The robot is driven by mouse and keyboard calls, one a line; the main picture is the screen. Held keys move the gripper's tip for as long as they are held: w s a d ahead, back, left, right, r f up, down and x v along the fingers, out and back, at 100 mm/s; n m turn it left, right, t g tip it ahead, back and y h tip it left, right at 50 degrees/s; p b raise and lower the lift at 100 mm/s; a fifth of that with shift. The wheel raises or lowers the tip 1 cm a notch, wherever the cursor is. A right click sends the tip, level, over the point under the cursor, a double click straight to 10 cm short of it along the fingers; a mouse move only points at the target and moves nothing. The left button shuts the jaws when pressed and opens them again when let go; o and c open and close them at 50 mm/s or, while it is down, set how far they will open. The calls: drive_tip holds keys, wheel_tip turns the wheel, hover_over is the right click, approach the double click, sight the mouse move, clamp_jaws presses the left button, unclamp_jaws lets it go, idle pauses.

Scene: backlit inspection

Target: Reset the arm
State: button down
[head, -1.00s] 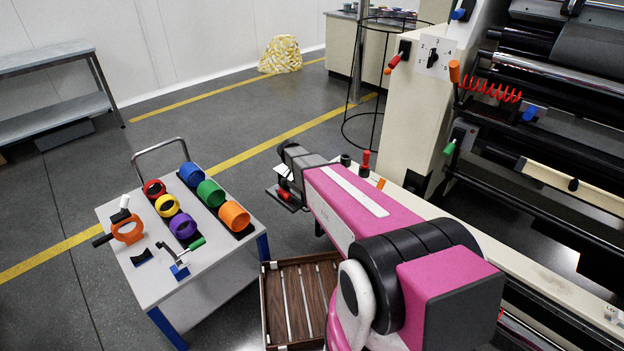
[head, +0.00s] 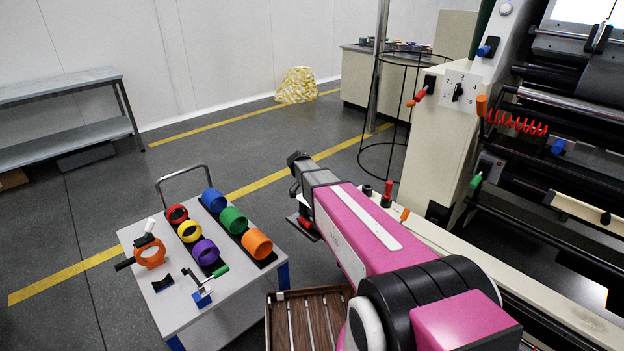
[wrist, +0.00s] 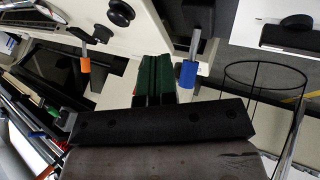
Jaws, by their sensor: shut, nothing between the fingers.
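My arm (head: 365,225) in pink and grey reaches away from me in the head view. Its grey wrist end (head: 305,170) is above the floor, past the right side of the white cart. My gripper (wrist: 156,62) shows in the wrist view as two dark green fingers lying side by side, with nothing between them. The dark bar of its body (wrist: 160,122) crosses the lower part of that view. I cannot make out the fingers in the head view.
The cart (head: 190,318) carries several coloured rings and a few tools. A wooden slatted crate (head: 275,322) stands right of it, partly behind my arm. The large roller machine (head: 440,130) fills the right side. A black wire stand (head: 385,125) is behind. Floor at left is open.

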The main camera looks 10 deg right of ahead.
drive_tip(key=s+r+n+t+y, duration=0.1)
drive_tip(key=s+n+y, duration=0.5)
drive_tip(key=s+n, duration=0.6)
drive_tip(key=s+t, duration=0.1)
drive_tip(key=s, duration=0.9)
drive_tip(key=shift+s+a+r+y, duration=0.2)
drive_tip(key=shift+r+y, duration=0.1)
drive_tip(key=shift+y, duration=0.1)
